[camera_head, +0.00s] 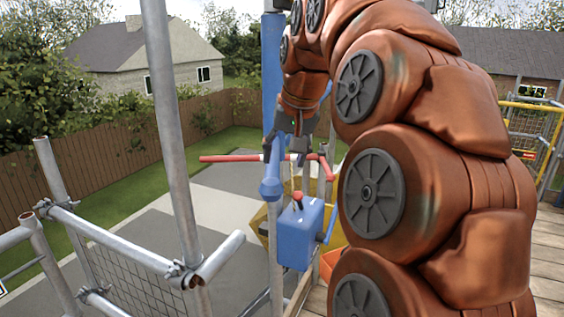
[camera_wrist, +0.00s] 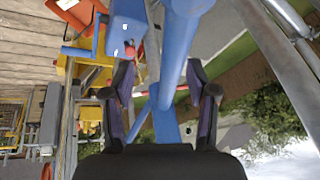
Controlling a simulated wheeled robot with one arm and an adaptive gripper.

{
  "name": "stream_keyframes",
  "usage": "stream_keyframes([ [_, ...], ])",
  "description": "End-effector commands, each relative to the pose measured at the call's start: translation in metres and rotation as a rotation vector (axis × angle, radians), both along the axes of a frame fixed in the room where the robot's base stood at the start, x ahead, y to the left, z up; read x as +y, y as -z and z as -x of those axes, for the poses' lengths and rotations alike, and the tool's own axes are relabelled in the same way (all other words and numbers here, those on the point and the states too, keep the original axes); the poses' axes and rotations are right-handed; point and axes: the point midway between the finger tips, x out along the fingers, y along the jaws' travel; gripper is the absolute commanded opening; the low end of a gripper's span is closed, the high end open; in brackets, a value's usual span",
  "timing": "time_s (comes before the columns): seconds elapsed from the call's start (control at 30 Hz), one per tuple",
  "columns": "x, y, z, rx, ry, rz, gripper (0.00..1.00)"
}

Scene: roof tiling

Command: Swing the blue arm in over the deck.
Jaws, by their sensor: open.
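The blue arm (camera_head: 271,178) is a thick tube seen nearly end-on in the head view, beside a blue upright post (camera_head: 272,75). A blue winch box (camera_head: 300,235) with a red knob hangs below it. My gripper (camera_head: 292,148) is close to the tube, partly hidden by my arm. In the wrist view the blue tube (camera_wrist: 183,45) runs between the spread fingers of my gripper (camera_wrist: 163,78). The fingers look open, one on each side of it; I cannot tell whether they touch it. The winch box (camera_wrist: 124,32) shows at upper left there.
Wooden deck boards (camera_head: 550,245) lie at right. Grey scaffold tubes (camera_head: 172,120) and a mesh guard stand at left. A red bar (camera_head: 230,158) sticks out left near the gripper. An orange container (camera_head: 331,262) sits beside the winch box. A paved yard lies below.

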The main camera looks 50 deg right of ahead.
Motion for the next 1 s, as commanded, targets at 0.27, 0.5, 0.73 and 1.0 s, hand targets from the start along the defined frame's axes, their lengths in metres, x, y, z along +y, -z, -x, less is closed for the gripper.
stream_keyframes([
  [0.27, -0.003, 0.02, -0.007, 0.004, 0.0, -0.001, 0.58],
  [0.5, -0.005, 0.032, -0.011, 0.006, -0.001, -0.001, 0.58],
  [0.73, -0.005, 0.033, -0.012, 0.004, -0.001, 0.0, 0.58],
  [1.0, -0.005, 0.032, -0.012, 0.003, 0.0, 0.0, 0.42],
])
